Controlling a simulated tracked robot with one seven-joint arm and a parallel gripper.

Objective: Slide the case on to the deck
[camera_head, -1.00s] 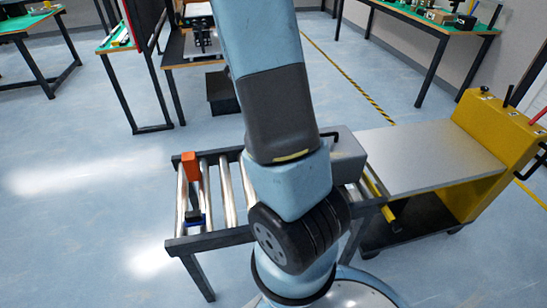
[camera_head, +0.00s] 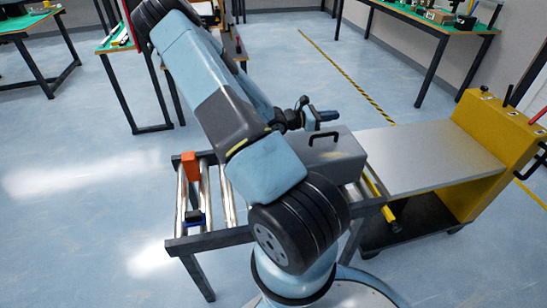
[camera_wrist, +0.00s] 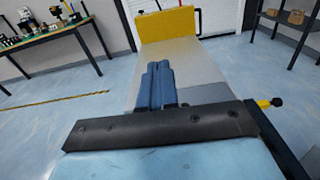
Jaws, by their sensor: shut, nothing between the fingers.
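The grey case (camera_head: 338,154), with a dark handle on top, sits at the right end of the roller conveyor (camera_head: 213,239). My arm hides its left part. The bare grey deck (camera_head: 435,155) of a yellow-ended cart lies just right of it. My gripper (camera_head: 330,116) is above and behind the case in the head view, apart from it, its fingers pointing right. In the wrist view, my blue fingers (camera_wrist: 160,70) are together and empty, in front of the deck (camera_wrist: 198,68). A darker grey surface beside the fingers looks like the case top, though I cannot be sure.
An orange block (camera_head: 190,166) and a small blue-and-black part (camera_head: 194,217) are at the conveyor's left end. The cart's yellow panel (camera_head: 485,145) closes the deck's far side. Workbenches stand farther back.

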